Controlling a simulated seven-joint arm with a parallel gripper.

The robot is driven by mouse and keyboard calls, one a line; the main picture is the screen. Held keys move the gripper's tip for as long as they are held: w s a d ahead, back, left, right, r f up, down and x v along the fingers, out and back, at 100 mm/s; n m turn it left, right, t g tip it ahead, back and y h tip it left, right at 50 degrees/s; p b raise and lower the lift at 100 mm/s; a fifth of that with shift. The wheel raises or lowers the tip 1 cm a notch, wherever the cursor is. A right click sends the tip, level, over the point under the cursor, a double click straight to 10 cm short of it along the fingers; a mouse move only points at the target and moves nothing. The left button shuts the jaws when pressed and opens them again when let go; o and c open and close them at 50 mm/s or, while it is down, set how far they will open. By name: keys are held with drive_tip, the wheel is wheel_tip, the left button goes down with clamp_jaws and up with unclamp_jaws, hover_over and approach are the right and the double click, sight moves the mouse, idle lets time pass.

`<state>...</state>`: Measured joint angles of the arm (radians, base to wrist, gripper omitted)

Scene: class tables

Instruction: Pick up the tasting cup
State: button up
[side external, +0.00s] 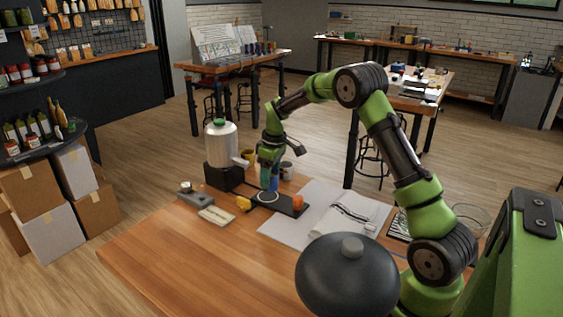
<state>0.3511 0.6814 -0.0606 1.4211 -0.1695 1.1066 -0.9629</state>
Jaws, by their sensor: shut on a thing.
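My gripper (269,169) points down at the back of the wooden table. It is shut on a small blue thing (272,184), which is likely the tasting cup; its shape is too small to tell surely. The blue thing is over or at the far part of a black board (290,206) with a pale ring on it. I cannot tell whether it touches the board. A grey cup (287,170) stands just right of the gripper, and a yellow mug (248,156) is behind it to the left.
A white-tanked dispenser (221,143) on a black base stands left of the gripper. Orange (297,202) and yellow (243,203) pieces lie by the board. A folded cloth (345,212), a glass bowl (471,215) and a dark domed lid (347,280) are to the right. The table's (190,260) front left is clear.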

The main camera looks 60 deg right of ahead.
drive_tip(key=s+a+r, duration=0.1)
drive_tip(key=s+a, duration=0.4)
drive_tip(key=s, duration=0.8)
drive_tip(key=shift+m, duration=0.7)
drive_tip(key=s+d, duration=0.4)
drive_tip(key=s, duration=0.1)
drive_tip(key=shift+d+r, duration=0.3)
drive_tip(key=shift+d, duration=0.1)
drive_tip(key=shift+n, duration=0.7)
drive_tip(key=s, duration=0.2)
drive_tip(key=s+d, duration=0.1)
drive_tip(key=s, duration=0.1)
drive_tip(key=s+d, duration=0.1)
drive_tip(key=shift+s+f, duration=0.4)
drive_tip(key=shift+a+f+n, duration=0.15)
drive_tip(key=shift+n, duration=0.15)
drive_tip(key=w+d, duration=0.3)
drive_tip(key=w, duration=0.1)
drive_tip(key=w+d+f, duration=0.1)
drive_tip(key=w+d, duration=0.2)
drive_tip(key=w, duration=0.1)
drive_tip(key=w+d, duration=0.4)
drive_tip(key=shift+w+f, duration=0.2)
drive_tip(key=shift+f, duration=1.8)
drive_tip(key=shift+f, duration=0.15)
